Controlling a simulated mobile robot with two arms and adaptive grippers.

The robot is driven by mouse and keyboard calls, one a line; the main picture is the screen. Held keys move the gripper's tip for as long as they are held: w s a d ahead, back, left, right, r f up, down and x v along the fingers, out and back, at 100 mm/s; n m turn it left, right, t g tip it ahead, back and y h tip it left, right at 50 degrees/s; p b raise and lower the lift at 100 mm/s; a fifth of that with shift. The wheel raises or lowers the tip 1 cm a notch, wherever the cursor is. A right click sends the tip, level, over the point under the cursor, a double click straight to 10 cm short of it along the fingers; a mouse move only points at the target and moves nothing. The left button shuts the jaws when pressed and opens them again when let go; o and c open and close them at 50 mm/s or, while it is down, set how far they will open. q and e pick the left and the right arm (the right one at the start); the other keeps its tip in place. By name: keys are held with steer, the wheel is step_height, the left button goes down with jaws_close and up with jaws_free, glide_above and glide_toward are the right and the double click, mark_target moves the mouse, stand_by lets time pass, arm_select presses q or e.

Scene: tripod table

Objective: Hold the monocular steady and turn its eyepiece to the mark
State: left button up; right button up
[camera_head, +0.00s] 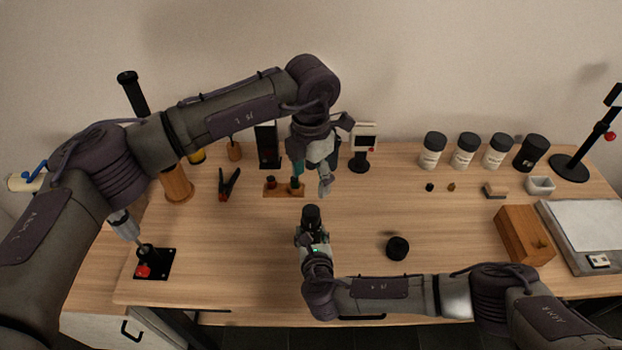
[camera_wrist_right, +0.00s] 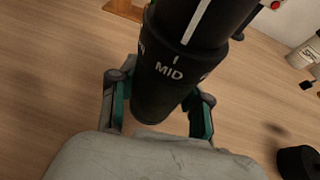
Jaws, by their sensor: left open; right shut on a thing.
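The black monocular (camera_head: 311,215) stands about upright over the middle of the table, held by my right gripper (camera_head: 313,238). In the right wrist view the monocular (camera_wrist_right: 205,25) fills the top centre. A white stripe runs down its upper part. The right gripper's fingers (camera_wrist_right: 160,100) close around the lower part. My left gripper (camera_head: 311,176) is open and empty, above and behind the monocular, apart from it.
A black round cap (camera_head: 397,248) lies right of the monocular. A small wooden stand (camera_head: 284,191) is behind, beneath the left gripper. A black clamp (camera_head: 229,185) is to the left. A wooden box (camera_head: 523,236) and several labelled jars (camera_head: 464,150) are to the right.

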steer(key=o, duration=1.5)
steer(key=shift+c, duration=0.2)
